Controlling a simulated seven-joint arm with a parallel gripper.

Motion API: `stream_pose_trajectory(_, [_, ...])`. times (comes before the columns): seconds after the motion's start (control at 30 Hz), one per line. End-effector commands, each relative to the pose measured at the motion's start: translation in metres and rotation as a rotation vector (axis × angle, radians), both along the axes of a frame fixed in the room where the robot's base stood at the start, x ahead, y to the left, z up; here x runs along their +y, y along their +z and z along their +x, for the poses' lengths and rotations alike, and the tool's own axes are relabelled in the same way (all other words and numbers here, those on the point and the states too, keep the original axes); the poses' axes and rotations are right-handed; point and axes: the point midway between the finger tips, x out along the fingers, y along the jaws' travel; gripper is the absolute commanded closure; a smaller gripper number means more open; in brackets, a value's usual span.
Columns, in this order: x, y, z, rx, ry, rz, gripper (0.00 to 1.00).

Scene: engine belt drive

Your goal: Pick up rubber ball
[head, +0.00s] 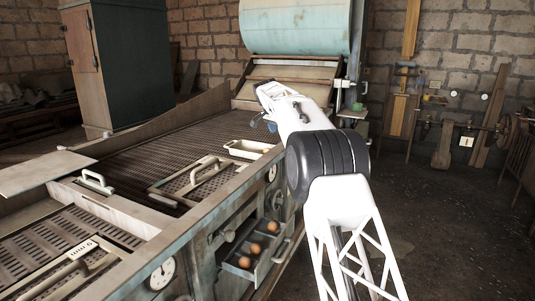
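My white arm reaches forward from the lower right, over the right edge of the machine. Several round orange-brown objects lie in an open drawer (262,272) at the machine's front: one at the front (244,262), one in the middle (256,249) and one at the back (272,227). I cannot tell whether any is the rubber ball.
Handled grate panels (192,182) lie nearer. A pale blue drum (295,27) stands behind, and a dark green cabinet (135,60) at the back left. Floor (440,230) to the right is clear.

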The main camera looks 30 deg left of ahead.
Motion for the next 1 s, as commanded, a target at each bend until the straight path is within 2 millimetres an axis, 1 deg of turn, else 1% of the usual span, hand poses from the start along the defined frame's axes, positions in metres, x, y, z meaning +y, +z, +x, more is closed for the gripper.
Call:
stream_pose_trajectory(0.03, [0.015,-0.010,0.000,-0.003,-0.001,0.000,0.46])
stream_pose_trajectory(0.2, [0.048,-0.030,0.001,-0.017,-0.020,0.004,0.46])
stream_pose_trajectory(0.3, [0.061,-0.038,0.000,-0.022,-0.026,0.005,0.46])
stream_pose_trajectory(0.4, [0.069,-0.044,0.000,-0.024,-0.032,0.006,0.46])
stream_pose_trajectory(0.53, [0.073,-0.046,-0.001,-0.027,-0.035,0.007,0.46])
stream_pose_trajectory(0.87, [0.073,-0.047,-0.001,-0.026,-0.034,0.007,0.46])
stream_pose_trajectory(1.0, [0.072,-0.055,0.002,-0.025,-0.035,0.006,0.46])
